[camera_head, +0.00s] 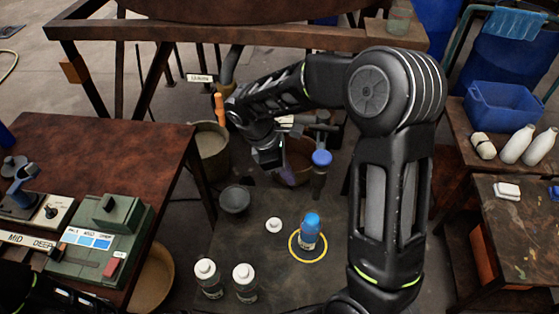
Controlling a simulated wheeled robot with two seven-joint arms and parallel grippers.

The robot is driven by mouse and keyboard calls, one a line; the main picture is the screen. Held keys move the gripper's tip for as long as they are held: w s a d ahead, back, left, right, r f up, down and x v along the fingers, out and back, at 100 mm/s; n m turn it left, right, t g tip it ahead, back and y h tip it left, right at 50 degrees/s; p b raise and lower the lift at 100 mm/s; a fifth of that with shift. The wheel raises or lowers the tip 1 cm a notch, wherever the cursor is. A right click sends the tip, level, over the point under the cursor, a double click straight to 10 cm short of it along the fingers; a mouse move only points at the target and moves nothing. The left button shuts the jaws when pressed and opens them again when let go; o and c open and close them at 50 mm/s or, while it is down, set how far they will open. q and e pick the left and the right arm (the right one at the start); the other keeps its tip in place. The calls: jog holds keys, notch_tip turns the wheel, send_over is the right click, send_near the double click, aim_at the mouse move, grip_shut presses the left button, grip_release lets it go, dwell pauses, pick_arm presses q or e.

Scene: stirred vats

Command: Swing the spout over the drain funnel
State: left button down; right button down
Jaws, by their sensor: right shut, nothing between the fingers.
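A curved, brownish pipe that looks like the spout (229,66) comes down below the vat frame at the upper middle. An orange handle (219,103) stands just below it, beside my right forearm. My right gripper (269,158) is shut and empty, pointing down above the dark table. It is below and right of the orange handle and apart from it. A small dark grey bowl shape that may be the drain funnel (234,201) sits on the table, below and left of the gripper. My arm hides part of the spout area. My left gripper is out of view.
A grey bucket (211,152) and a brown pot (298,165) stand near the gripper. A blue-capped bottle (310,232) stands in a yellow ring, with white-capped bottles (244,283) in front. A green control box (100,240) is on the left table. A blue crate (503,107) is at right.

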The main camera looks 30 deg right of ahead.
aim_at(320, 151)
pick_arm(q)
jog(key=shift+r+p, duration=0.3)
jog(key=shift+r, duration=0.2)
pick_arm(e)
jog(key=d, duration=0.1)
jog(key=s+d, duration=0.1)
jog(key=d, duration=0.1)
jog(key=shift+s+d+r, duration=0.1)
jog(key=shift+s+r, duration=0.1)
jog(key=shift+s, duration=0.15)
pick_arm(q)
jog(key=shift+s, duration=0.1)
